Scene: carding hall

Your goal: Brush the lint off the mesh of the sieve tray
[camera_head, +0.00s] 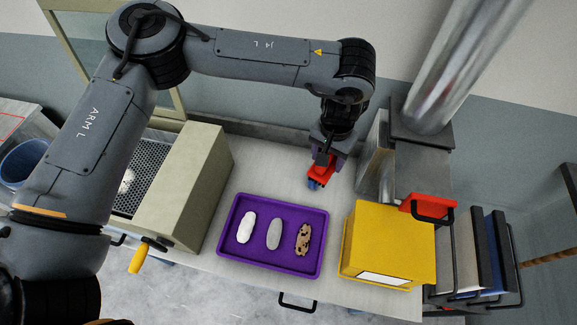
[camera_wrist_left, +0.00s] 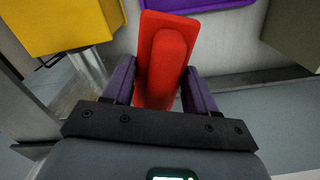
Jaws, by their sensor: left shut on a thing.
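My left gripper (camera_head: 325,160) hangs over the back of the worktop, right of the purple tray. It is shut on a red object (camera_head: 320,174) with a bluish lower end, which may be the brush; its bristles are not clear. In the left wrist view the red object (camera_wrist_left: 167,50) stands between the two purple fingers. The mesh (camera_head: 150,165) of what looks like the sieve tray lies at the left, beside a beige housing and partly behind my arm. A pale clump of lint (camera_head: 127,181) shows on it. My right gripper is out of view.
A purple tray (camera_head: 232,251) with three fibre pieces lies mid-worktop. A yellow box (camera_head: 390,240) stands right of it. The beige housing (camera_head: 190,190) has a yellow-handled crank (camera_head: 138,258). A metal duct (camera_head: 450,60) rises at the right. A blue bucket (camera_head: 22,163) stands far left.

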